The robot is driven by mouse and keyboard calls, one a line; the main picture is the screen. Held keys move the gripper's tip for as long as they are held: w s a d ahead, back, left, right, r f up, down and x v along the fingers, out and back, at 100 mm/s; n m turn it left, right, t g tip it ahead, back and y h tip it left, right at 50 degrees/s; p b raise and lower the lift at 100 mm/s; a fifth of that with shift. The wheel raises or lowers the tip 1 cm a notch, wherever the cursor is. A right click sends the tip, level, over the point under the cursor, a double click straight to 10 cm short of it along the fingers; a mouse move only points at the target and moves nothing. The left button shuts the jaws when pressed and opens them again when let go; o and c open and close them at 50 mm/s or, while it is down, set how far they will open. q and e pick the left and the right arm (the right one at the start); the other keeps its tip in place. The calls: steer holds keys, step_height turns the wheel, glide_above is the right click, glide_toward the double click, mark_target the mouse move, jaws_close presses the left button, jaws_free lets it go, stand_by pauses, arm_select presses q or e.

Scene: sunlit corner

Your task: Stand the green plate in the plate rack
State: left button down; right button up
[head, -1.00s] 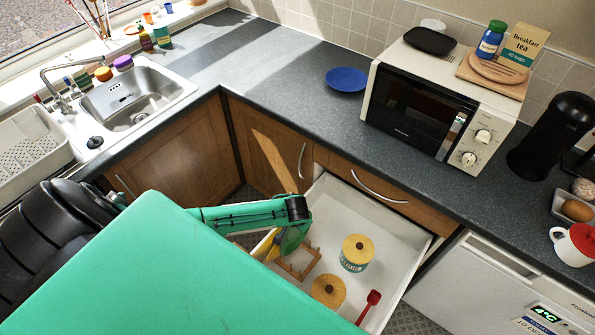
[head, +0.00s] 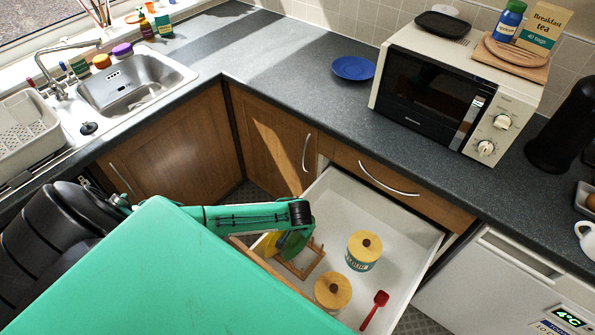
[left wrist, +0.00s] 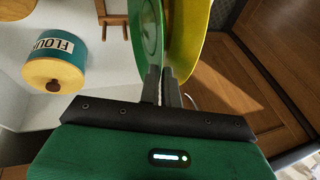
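The green plate (left wrist: 147,35) is on edge between the fingertips of my left gripper (left wrist: 162,88) in the left wrist view, and the gripper looks shut on its rim. A yellow plate (left wrist: 190,40) stands on edge close beside it. In the head view the green plate (head: 297,243) and yellow plate (head: 263,244) show partly under my green arm, which hides the fingers. The wooden plate rack (head: 314,264) lies in the open drawer, just beside and below the green plate. I cannot tell whether the plate's lower edge is in a slot. My right gripper is out of view.
The white drawer (head: 405,240) also holds two tins with wooden lids, one (head: 363,252) at the back and one (head: 332,291) nearer, plus a red scoop (head: 374,310). A blue plate (head: 353,67) and a microwave (head: 430,100) are on the worktop above.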

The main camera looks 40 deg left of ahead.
arm_select(q)
steer(key=shift+f+b, duration=1.65)
steer(key=shift+f, duration=1.2)
steer(key=c, duration=1.5)
jaws_free()
steer(key=shift+c, duration=0.2)
steer(key=v, duration=1.3)
steer(key=shift+r+b, duration=0.35)
steer(key=shift+r, duration=0.05)
steer(key=shift+s, duration=0.1)
